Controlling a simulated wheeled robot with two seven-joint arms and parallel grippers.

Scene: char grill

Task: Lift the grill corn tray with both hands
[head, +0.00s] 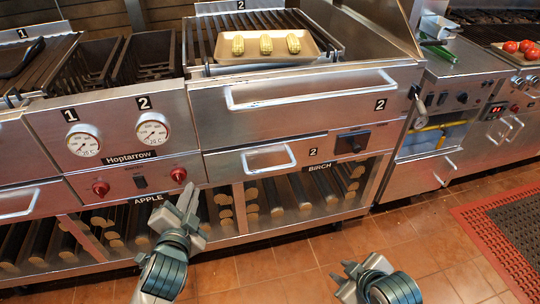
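The beige tray (252,53) lies flat on the grate of grill 2 at the top middle of the head view. Three yellow corn pieces sit in it side by side: left (238,45), middle (266,45) and right (293,43). My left gripper (187,200) is low in front of the grill's control panel, well below and left of the tray; its fingers are seen nearly edge-on. My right gripper (341,273) is lower still, above the floor at the bottom, with its fingers apart and nothing between them. Neither gripper touches the tray.
Grill 2's front (300,100) has a long handle (310,90) below the tray. Two gauges (152,131) and red knobs (178,175) are on the left panel. Another counter with tomatoes (518,46) stands right. Tiled floor (290,255) is open in front; a red-edged mat (500,235) lies right.

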